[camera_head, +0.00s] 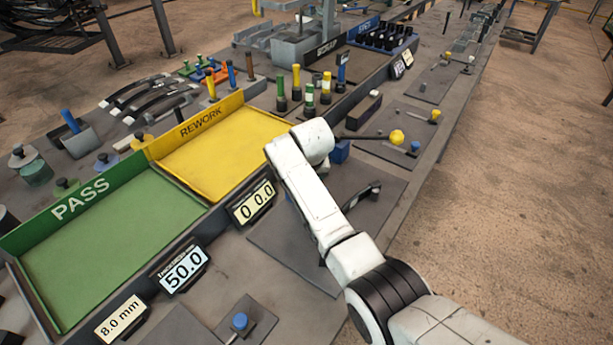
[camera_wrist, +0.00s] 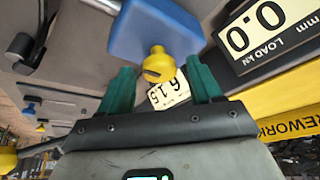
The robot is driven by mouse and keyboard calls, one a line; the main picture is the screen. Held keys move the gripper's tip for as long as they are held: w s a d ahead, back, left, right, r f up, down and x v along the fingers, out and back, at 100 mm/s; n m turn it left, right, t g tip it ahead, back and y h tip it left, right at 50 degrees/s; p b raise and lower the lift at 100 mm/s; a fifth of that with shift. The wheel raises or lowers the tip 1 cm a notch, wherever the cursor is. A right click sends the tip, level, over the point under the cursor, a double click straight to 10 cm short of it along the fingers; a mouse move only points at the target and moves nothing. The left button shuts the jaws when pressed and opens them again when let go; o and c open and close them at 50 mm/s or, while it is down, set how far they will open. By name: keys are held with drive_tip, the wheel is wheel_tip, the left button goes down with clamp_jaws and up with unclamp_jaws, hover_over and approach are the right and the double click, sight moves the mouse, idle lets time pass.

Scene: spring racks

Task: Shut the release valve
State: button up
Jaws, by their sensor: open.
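A blue block (camera_wrist: 150,30) with a yellow knob (camera_wrist: 158,65) on its near face shows in the wrist view; the knob looks like the release valve. My gripper (camera_wrist: 161,78) is open. Its two green fingers lie on either side of the knob, with gaps visible at both sides. I cannot tell how deep the knob sits between them. In the head view part of the blue block (camera_head: 341,151) shows beside my arm. My gripper and the knob are hidden behind the arm there.
A load display (camera_wrist: 262,30) reading 0.0 is right of the fingers. A yellow ball-ended lever (camera_head: 397,137) lies right of my arm. The yellow REWORK tray (camera_head: 215,160) and green PASS tray (camera_head: 105,240) are to the left. A black handle (camera_head: 362,195) is nearby.

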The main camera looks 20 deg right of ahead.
drive_tip(key=b+v, duration=0.1)
drive_tip(key=v, duration=0.9)
drive_tip(key=shift+r, duration=0.4)
